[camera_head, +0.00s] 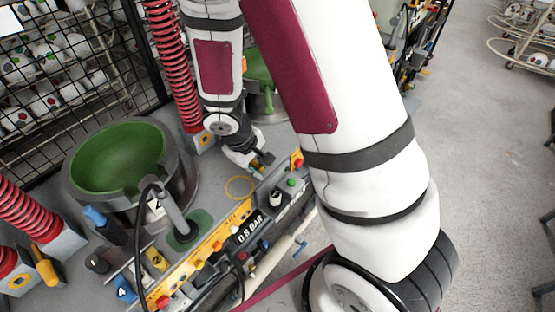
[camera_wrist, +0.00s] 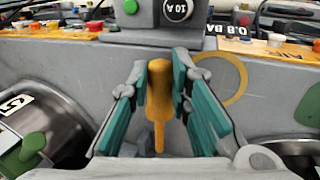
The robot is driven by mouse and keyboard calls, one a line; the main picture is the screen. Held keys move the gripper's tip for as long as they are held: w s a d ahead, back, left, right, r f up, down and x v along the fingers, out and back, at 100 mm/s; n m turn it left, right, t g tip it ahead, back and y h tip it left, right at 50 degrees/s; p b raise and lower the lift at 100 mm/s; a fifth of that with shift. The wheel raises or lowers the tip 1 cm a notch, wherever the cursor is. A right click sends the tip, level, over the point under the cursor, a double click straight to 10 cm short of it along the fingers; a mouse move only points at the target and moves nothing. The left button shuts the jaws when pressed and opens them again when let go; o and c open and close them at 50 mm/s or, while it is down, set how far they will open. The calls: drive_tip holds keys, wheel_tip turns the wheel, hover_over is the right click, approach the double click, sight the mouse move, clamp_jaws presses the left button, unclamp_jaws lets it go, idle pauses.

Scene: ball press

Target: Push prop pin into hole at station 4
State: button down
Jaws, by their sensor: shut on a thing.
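The prop pin (camera_wrist: 158,100), a yellow-orange handle with a thinner lower end, sits between the teal finger pads of my gripper (camera_wrist: 160,90) in the wrist view. My gripper (camera_head: 262,165) is shut on it above the grey bench beside the control strip in the head view. The pin is too small to make out clearly there. A blue tag reading 4 (camera_head: 122,290) lies at the lower left of the head view. I cannot tell which hole belongs to station 4.
A green bowl press (camera_head: 118,158) stands left of my gripper, with red springs (camera_head: 178,75) behind. A control strip with buttons (camera_head: 215,240) and an 0.8 BAR label runs along the bench front. A yellow ring (camera_head: 239,188) marks the bench. A black cage stands at the back left.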

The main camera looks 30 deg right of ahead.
drive_tip(key=shift+w+a+f, duration=0.3)
drive_tip(key=shift+w+a, duration=0.15)
drive_tip(key=shift+a, duration=0.05)
drive_tip(key=shift+w+a+f, duration=0.25)
drive_tip(key=shift+w+a, duration=0.15)
drive_tip(key=shift+a, duration=0.05)
drive_tip(key=shift+w+a+f+b, duration=0.1)
drive_tip(key=shift+w+a+b, duration=0.1)
drive_tip(key=shift+w, duration=0.25)
drive_tip(key=shift+w+a+b, duration=0.1)
drive_tip(key=shift+w+b, duration=0.05)
drive_tip(key=shift+w, duration=0.3)
drive_tip(key=shift+w+a+b, duration=0.35)
drive_tip(key=shift+w+b, duration=0.1)
drive_tip(key=shift+w, duration=0.5)
drive_tip(key=shift+w+a+b, duration=0.3)
drive_tip(key=shift+w+b, duration=0.1)
drive_tip(key=shift+w, duration=0.5)
drive_tip(key=shift+w+a+b, duration=0.4)
drive_tip(key=shift+w+b, duration=0.1)
drive_tip(key=shift+w, duration=0.7)
drive_tip(key=shift+w+a+b, duration=0.45)
drive_tip(key=shift+w+b, duration=0.05)
drive_tip(key=shift+w, duration=0.75)
drive_tip(key=shift+w+a+b, duration=0.4)
drive_tip(key=shift+w+b, duration=0.1)
drive_tip(key=shift+w, duration=0.7)
drive_tip(key=c, duration=1.4)
unclamp_jaws()
